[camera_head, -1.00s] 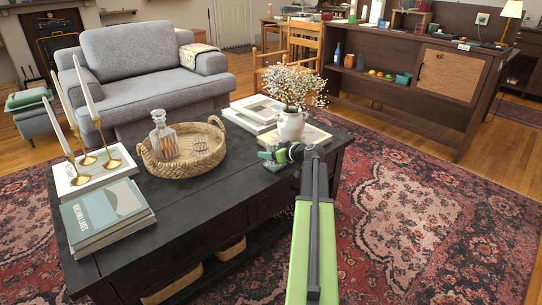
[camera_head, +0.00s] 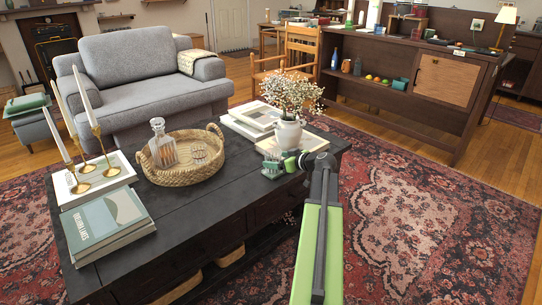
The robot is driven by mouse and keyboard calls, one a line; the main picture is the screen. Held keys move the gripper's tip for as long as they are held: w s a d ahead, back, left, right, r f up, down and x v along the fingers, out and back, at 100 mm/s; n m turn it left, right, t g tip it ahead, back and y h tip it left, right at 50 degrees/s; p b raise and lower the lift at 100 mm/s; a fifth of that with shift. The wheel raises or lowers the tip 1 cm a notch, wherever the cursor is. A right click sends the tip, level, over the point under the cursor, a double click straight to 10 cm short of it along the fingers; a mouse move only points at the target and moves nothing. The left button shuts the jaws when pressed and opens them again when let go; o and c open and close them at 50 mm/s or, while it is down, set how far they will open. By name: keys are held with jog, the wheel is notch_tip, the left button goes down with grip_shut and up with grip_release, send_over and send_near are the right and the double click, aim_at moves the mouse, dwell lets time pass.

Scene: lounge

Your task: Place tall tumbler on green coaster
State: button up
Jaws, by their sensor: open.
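A small clear glass, apparently the tall tumbler (camera_head: 269,168), stands at the right part of the dark coffee table. Green shows at its base, apparently the green coaster; it is too small and too covered to tell whether the glass rests fully on it. My gripper (camera_head: 280,162) is at the end of my green arm, just right of the glass and in front of the white vase. It is open, with its jaws close to the glass. Whether the jaws touch or surround the glass cannot be told.
A woven tray (camera_head: 183,177) holds a decanter (camera_head: 162,144) and a short glass (camera_head: 198,153). A white vase (camera_head: 288,134) with flowers stands close behind my gripper. Books (camera_head: 107,222) and candlesticks (camera_head: 84,180) are on the left. The table's middle (camera_head: 228,190) is clear.

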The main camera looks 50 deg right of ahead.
jog(key=p+v, duration=0.1)
jog(key=v, duration=0.5)
jog(key=shift+w, duration=0.1)
